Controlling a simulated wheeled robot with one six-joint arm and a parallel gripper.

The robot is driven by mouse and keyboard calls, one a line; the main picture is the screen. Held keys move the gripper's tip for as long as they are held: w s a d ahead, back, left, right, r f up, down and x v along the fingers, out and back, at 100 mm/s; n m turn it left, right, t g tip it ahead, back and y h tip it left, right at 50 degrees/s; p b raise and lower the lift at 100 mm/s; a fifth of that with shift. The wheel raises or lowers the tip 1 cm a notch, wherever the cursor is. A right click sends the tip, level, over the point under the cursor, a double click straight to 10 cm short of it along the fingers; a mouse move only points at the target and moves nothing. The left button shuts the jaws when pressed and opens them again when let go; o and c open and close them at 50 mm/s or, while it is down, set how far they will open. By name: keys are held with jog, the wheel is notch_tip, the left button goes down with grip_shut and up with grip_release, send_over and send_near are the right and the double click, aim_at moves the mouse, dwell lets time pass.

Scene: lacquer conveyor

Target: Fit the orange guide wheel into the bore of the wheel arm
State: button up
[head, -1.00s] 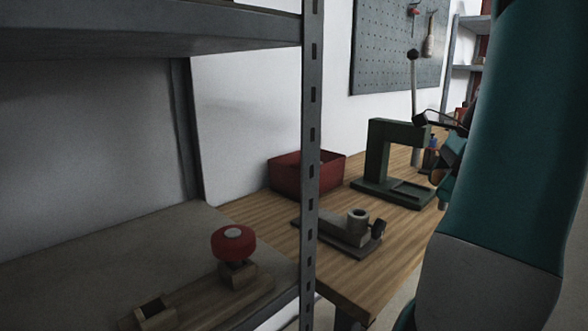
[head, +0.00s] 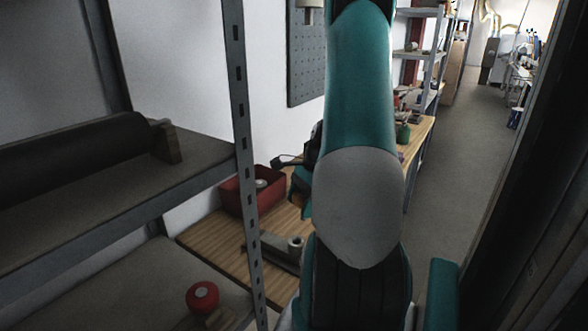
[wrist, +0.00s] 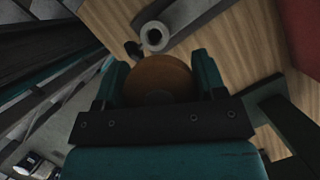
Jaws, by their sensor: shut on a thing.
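My gripper (wrist: 160,76) is shut on the orange guide wheel (wrist: 156,72), held between its two teal fingers in the wrist view. The wheel arm (wrist: 189,21) lies on the bench beyond the wheel there. Its round hub with the open bore (wrist: 154,37) shows just past the wheel's far edge, apart from it in the picture. The height between them is unclear. In the head view the wheel arm (head: 287,247) lies on the bench, partly hidden by my arm and the shelf post. My gripper (head: 300,190) is mostly hidden behind my arm there, and the orange wheel cannot be made out.
A red bin (head: 236,196) stands at the back of the wooden bench (head: 213,243). A grey shelf post (head: 240,110) stands in front. The shelf at left bears a dark roller (head: 75,160) and a red knob (head: 202,296). A green frame (wrist: 285,125) shows in the wrist view.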

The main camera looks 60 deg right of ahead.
aim_at(295, 203)
jog(key=a+r+p, duration=0.1)
jog(key=p, duration=0.1)
jog(key=n+p, duration=0.1)
jog(key=p, duration=0.1)
jog(key=shift+w+a+r+y, duration=0.25)
jog(key=shift+a+r+y, duration=0.05)
jog(key=shift+a+r, duration=0.1)
jog(key=shift+a+f+n+g+p, duration=0.25)
jog(key=shift+a+n+g+p, duration=0.25)
jog(key=shift+p, duration=0.75)
jog(key=shift+a+f+n, duration=0.25)
jog(key=shift+f+n, duration=0.05)
jog(key=shift+r, duration=0.1)
jog(key=shift+f+b, duration=1.45)
jog(key=shift+f, duration=1.1)
jog(key=shift+f+b, duration=1.1)
jog(key=shift+f, duration=1.05)
jog(key=o, duration=1.1)
jog(key=shift+c, duration=0.2)
